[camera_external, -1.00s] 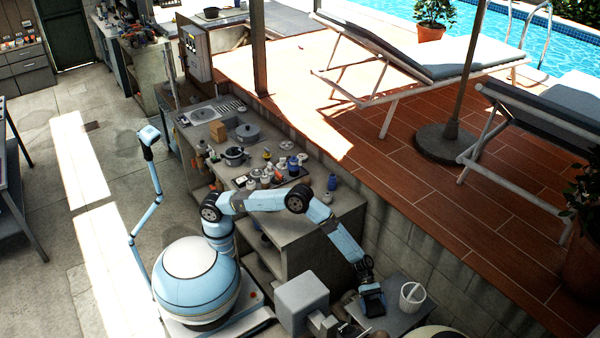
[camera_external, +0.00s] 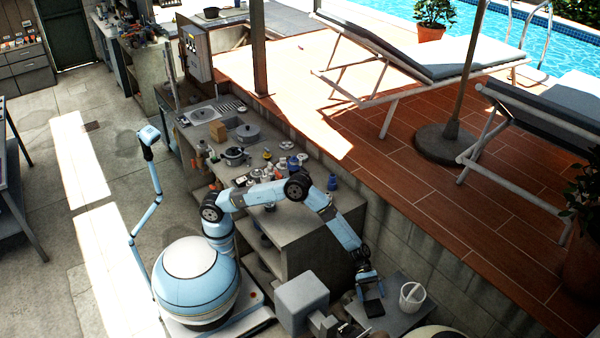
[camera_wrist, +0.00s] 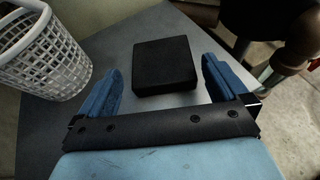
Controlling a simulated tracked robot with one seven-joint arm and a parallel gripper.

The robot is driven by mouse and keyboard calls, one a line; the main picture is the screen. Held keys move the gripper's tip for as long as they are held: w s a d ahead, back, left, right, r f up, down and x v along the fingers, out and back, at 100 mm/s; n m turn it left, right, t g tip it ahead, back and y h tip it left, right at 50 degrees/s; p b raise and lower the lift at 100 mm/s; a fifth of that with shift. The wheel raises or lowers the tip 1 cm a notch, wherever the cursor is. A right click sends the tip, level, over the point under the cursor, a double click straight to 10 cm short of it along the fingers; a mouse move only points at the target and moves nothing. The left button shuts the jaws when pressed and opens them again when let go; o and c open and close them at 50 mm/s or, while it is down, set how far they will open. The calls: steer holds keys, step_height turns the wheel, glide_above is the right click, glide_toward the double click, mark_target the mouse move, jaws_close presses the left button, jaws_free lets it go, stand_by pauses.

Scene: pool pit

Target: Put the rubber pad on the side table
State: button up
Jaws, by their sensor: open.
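The rubber pad (camera_wrist: 165,66), a black square block, lies flat on the grey side table (camera_wrist: 128,28), as the wrist view shows. My gripper (camera_wrist: 161,68) is open, with its two blue fingers apart. The pad is beyond the palm, between and partly past the fingertips, with a gap on both sides. In the external view the pad (camera_external: 373,308) shows dark below my gripper (camera_external: 368,288), on the left part of the side table (camera_external: 402,321).
A white slatted basket (camera_wrist: 42,55) stands on the side table, left of my left finger; the external view also shows it (camera_external: 412,297). A grey machine (camera_external: 302,303) stands left of the table. The block wall (camera_external: 440,285) rises behind.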

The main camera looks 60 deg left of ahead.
steer(key=w+a+r+m+t+y, duration=0.1)
steer(key=w+a+r+m, duration=0.25)
steer(key=a+r, duration=0.7)
steer(key=w+a+r+m+t+y, duration=0.15)
steer(key=w+a+r, duration=0.25)
steer(key=a+r, duration=0.65)
steer(key=a+r+m+t+y, duration=0.15)
steer(key=a+r, duration=0.25)
steer(key=a, duration=0.7)
steer(key=a+r+m+t+y, duration=0.1)
steer(key=a+r+m, duration=0.25)
steer(key=a, duration=0.75)
steer(key=s+a+r+m+t+y, duration=0.1)
steer(key=s+a+r, duration=0.15)
steer(key=a, duration=0.45)
steer(key=s+a+r+t+y, duration=0.1)
steer(key=s+a, duration=0.3)
steer(key=a, duration=0.4)
steer(key=s+a+r+m+t+y, duration=0.1)
steer(key=s+a+r, duration=0.15)
steer(key=a, duration=0.45)
steer(key=s+a+f+m+t+y, duration=0.1)
steer(key=s+a+y, duration=0.3)
steer(key=s+a, duration=1)
steer(key=shift+a+f+m+t+y, duration=0.3)
steer(key=shift+a+f+t, duration=0.2)
steer(key=shift+a+t, duration=0.55)
